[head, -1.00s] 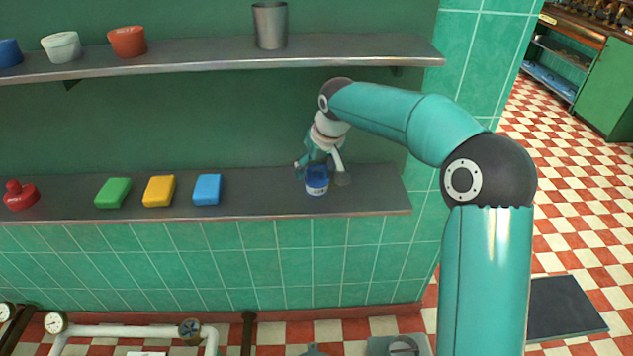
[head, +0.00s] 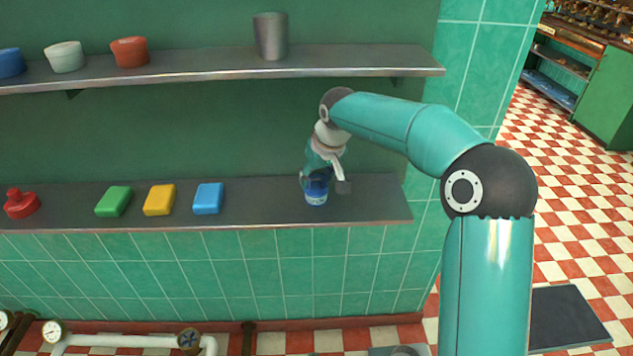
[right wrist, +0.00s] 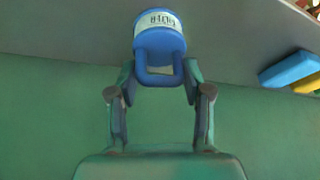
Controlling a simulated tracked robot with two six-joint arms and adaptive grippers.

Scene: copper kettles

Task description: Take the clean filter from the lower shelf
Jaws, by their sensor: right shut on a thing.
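The filter is a small blue canister (head: 316,193) with a white lettered label, at the right part of the lower shelf (head: 260,207). In the right wrist view the filter (right wrist: 158,38) shows its label and a blue loop handle. My right gripper (head: 318,178) is above it, with its fingers shut on the handle. The fingers (right wrist: 157,80) stand on both sides of the handle in the wrist view. The filter looks upright; I cannot tell whether its base touches the shelf. My left gripper is not in view.
Green (head: 113,201), yellow (head: 159,199) and blue (head: 208,198) blocks and a red knobbed object (head: 21,203) sit left on the lower shelf. The upper shelf (head: 200,68) holds tubs and a metal cup (head: 270,36). Shelf between filter and blue block is clear.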

